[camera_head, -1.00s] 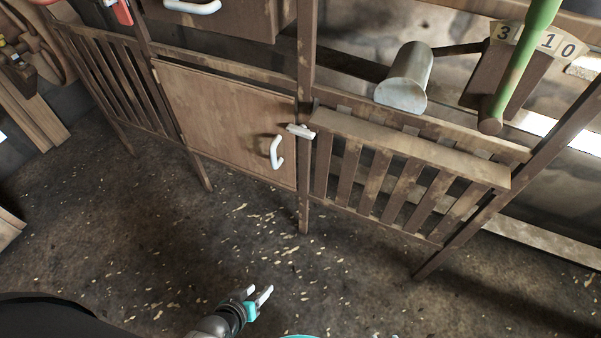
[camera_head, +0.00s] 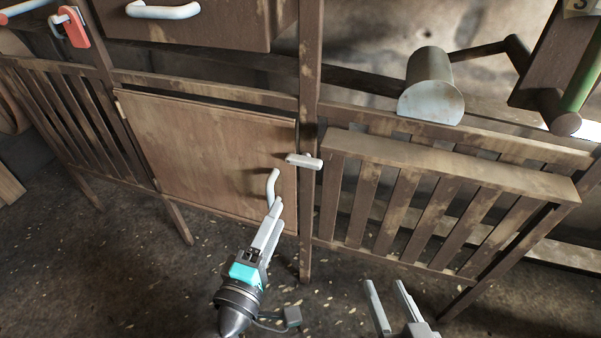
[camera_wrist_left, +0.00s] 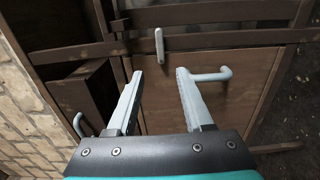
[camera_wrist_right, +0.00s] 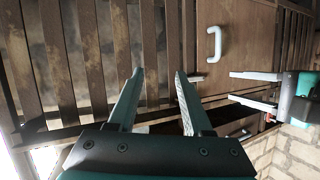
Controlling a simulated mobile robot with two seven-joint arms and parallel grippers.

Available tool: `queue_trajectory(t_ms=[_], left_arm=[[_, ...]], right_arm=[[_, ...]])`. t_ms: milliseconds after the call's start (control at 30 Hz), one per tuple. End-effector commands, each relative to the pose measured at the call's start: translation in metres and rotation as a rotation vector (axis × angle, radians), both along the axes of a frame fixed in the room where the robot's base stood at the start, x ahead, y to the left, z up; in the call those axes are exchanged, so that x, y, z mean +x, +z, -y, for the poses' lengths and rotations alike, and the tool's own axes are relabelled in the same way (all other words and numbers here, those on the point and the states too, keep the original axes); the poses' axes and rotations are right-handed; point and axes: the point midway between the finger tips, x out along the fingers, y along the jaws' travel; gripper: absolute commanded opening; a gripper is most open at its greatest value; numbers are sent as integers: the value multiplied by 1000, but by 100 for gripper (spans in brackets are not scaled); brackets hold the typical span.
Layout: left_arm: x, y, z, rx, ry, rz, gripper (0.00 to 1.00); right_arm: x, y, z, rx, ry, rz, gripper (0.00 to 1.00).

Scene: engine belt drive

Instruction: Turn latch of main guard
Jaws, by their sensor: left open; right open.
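The main guard is a wooden door panel (camera_head: 200,145) in a dark frame. A small white latch (camera_head: 303,161) lies roughly level across the post at the door's right edge. It also shows in the left wrist view (camera_wrist_left: 159,45), beyond the fingertips. A white handle (camera_head: 271,187) is on the door, below and left of the latch. My left gripper (camera_head: 271,222) is open and empty in front of the door, overlapping the handle's lower end in the head view; contact cannot be told. My right gripper (camera_head: 386,292) is open and empty, low in front of the slatted panel.
A slatted guard (camera_head: 400,210) stands right of the post, with a metal cylinder (camera_head: 431,88) behind its top. Another white handle (camera_head: 163,11) is on a box above the door. A red lock (camera_head: 74,28) hangs upper left. The floor in front is clear.

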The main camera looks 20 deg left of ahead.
Motion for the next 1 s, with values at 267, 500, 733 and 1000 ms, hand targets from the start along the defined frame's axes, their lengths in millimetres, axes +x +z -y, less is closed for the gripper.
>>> queue_trajectory(t_ms=[267,500,733,1000], left_arm=[[39,2,1,0,3,2,51],[78,2,3,1,1,2,51],[113,1,4,2,0,1,51],[141,0,5,2,0,0,51]], right_arm=[[1,-2,8,-45,-4,-71,50],[-2,-7,18,-94,-9,-157,50],[-4,-10,24,-124,-14,-212,50],[-5,-11,26,-134,-15,-229,50]])
